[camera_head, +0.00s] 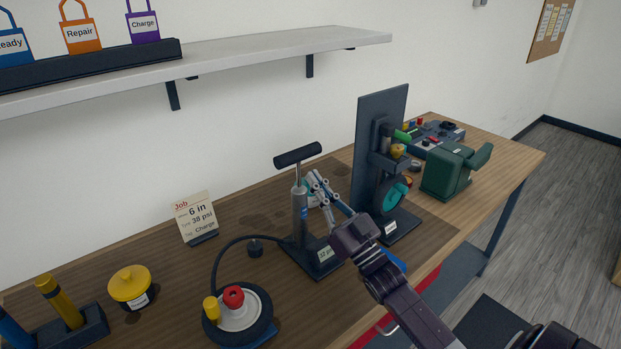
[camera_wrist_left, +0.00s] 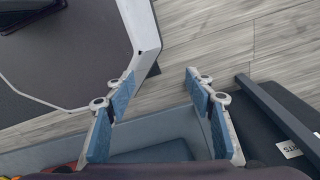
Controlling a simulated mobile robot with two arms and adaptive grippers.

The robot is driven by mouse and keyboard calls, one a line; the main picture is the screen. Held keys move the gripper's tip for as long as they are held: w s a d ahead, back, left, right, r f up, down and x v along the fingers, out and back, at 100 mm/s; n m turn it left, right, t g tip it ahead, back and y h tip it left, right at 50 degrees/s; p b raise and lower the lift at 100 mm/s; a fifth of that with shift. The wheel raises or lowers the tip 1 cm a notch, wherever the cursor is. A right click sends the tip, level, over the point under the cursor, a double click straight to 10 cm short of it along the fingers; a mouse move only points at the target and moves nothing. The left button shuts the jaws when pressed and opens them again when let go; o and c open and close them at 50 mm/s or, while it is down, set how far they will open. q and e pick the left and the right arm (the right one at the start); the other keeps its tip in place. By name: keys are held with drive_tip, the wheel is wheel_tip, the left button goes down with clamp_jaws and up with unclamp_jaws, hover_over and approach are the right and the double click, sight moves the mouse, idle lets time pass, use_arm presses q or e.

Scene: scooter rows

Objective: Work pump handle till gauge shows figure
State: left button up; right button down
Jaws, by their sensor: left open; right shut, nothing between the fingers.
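The pump (camera_head: 301,218) stands upright on the bench, with its black T-handle (camera_head: 298,154) on top on a short bare rod. A small display at its foot (camera_head: 325,254) appears to read 32 psi, but the print is tiny. A hose (camera_head: 215,268) runs from the pump to a small wheel (camera_head: 262,329) lying flat. The job card (camera_head: 196,217) reads 6 in, 38 psi, Charge. My right gripper (camera_head: 314,181) is shut and empty, just right of the pump's upper body and below the handle. My left gripper (camera_wrist_left: 158,80) is open and empty in the left wrist view.
A dark stand with a teal ring (camera_head: 380,130) rises right of the pump, near a green machine (camera_head: 455,170). A yellow-lidded pot (camera_head: 130,287) sits at left. Grey floor (camera_wrist_left: 240,40) lies under my left gripper.

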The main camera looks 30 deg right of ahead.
use_arm(q)
drive_tip(key=shift+w+f+b, duration=0.3)
drive_tip(key=shift+f+b, duration=0.15)
drive_tip(key=shift+f, duration=0.2)
drive_tip(key=shift+w+f+b, duration=0.25)
drive_tip(key=shift+f+b, duration=0.2)
drive_tip(key=shift+f, duration=0.15)
use_arm(e)
drive_tip(key=v, duration=0.6)
use_arm(q)
drive_tip(key=shift+s, duration=0.15)
use_arm(e)
drive_tip(key=shift+f, duration=0.15)
